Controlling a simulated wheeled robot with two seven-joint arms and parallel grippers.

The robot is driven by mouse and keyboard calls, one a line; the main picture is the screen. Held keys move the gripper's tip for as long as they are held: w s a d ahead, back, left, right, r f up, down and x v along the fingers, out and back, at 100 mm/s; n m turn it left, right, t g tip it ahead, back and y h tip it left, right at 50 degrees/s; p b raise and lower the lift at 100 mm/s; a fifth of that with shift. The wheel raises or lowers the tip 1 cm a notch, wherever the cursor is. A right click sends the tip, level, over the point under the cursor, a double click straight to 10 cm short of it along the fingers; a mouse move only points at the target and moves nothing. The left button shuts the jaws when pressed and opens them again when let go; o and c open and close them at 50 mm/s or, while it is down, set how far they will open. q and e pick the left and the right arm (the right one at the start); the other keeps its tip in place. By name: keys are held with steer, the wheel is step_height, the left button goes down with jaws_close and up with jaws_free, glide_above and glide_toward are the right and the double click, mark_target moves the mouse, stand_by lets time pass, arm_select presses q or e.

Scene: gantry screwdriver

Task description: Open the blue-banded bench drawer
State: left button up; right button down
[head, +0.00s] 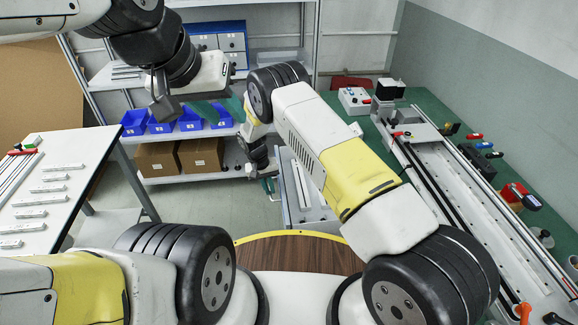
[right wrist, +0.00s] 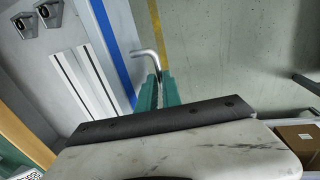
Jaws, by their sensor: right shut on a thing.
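The blue-banded drawer (head: 312,212) stands pulled out from under the right-hand bench in the head view, its inside visible from above. In the right wrist view its blue band (right wrist: 112,50) runs along the front, beside pale metal strips inside. My right gripper (right wrist: 158,90) has its green fingers shut on the bent metal handle (right wrist: 147,56) of the drawer. In the head view the right gripper (head: 268,184) is at the drawer's front, partly hidden by my arm. My left gripper (head: 166,108) is raised at the upper left, away from the drawer; its finger opening is unclear.
The green-topped bench (head: 480,190) on the right carries a long rail gantry (head: 450,180) and small tools. A shelf with blue bins (head: 160,124) and cardboard boxes (head: 200,156) stands behind. A white table (head: 50,190) is at left. Open floor (head: 215,205) lies left of the drawer.

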steer(key=shift+s+a, duration=0.2)
steer(key=shift+a, duration=0.75)
steer(key=shift+s+a, duration=0.15)
steer(key=shift+a, duration=0.8)
steer(key=c, duration=1.8)
jaws_free()
steer(key=shift+r, duration=0.1)
step_height(320, 180, up, 8)
steer(key=a, duration=0.1)
steer(key=shift+s+a+f, duration=0.15)
steer(key=shift+a+f, duration=0.05)
steer(key=shift+f, duration=0.05)
